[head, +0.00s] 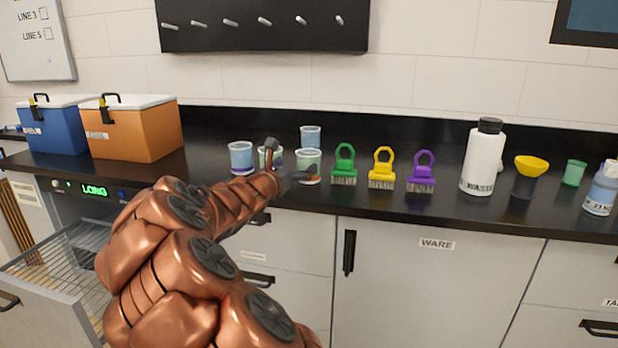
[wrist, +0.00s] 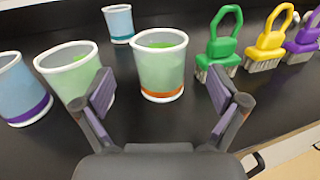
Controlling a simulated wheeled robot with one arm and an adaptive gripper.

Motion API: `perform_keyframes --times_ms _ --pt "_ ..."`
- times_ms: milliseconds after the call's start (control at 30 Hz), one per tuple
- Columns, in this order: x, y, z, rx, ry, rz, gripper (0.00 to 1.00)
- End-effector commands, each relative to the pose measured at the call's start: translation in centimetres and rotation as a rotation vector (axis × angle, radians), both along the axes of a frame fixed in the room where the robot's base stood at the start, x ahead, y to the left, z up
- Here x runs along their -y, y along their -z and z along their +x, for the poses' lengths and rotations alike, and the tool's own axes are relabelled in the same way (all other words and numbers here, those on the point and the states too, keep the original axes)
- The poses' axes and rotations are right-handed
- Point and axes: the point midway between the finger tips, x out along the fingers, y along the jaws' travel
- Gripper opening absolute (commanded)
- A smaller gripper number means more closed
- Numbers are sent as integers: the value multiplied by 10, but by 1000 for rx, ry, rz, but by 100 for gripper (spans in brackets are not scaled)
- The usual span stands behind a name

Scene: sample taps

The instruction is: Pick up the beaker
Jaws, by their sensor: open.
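Several beakers stand upright on the black counter. A pale green beaker with an orange band (head: 309,161) is in the middle of the wrist view (wrist: 160,68), ahead of and between my open fingers. My gripper (wrist: 159,88) is empty; in the head view my gripper (head: 286,163) is at the beaker group. Another green beaker (wrist: 70,72) is beside my left finger, which hides part of it; in the head view my gripper partly covers it. A blue beaker with a purple band (wrist: 22,92) is at far left. A blue beaker with a teal band (wrist: 119,24) stands behind.
Green (head: 344,165), yellow (head: 382,168) and purple (head: 421,172) brushes stand right of the beakers. Farther right are a white waste bottle (head: 483,158) and a yellow funnel (head: 532,165). Orange (head: 135,130) and blue (head: 55,128) coolers stand left. A drawer with a wire rack (head: 60,255) is open below.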

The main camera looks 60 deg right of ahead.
Motion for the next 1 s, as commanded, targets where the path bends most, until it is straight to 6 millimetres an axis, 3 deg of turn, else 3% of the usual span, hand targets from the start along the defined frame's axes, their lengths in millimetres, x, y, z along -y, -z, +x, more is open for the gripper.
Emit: perform_keyframes --times_ms 700,1000 --pt "72 0 7 0 1 1 96" --pt "76 -1 7 -1 1 -1 96"
